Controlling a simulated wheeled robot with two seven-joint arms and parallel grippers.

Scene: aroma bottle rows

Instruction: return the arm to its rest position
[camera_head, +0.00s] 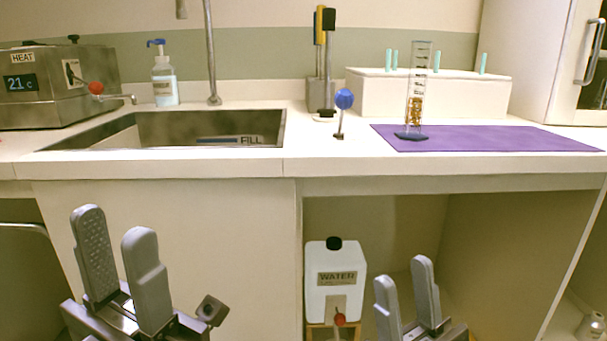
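My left gripper (119,262) is in front of the cabinet at the lower left. Its two grey fingers stand upright, apart, with nothing between them. My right gripper (406,292) is low in front of the open space under the counter, right of the white water container (335,292). Its two fingers are also apart and empty. Both grippers are below the counter top in the picture, and neither appears to touch anything. The rest of both arms is out of view.
The counter edge (360,185) runs across above both grippers. On the counter are a sink (75,143), a heater box (60,85), a pump bottle (164,85), a purple mat (520,139), a graduated cylinder (417,85) and a white rack (465,97).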

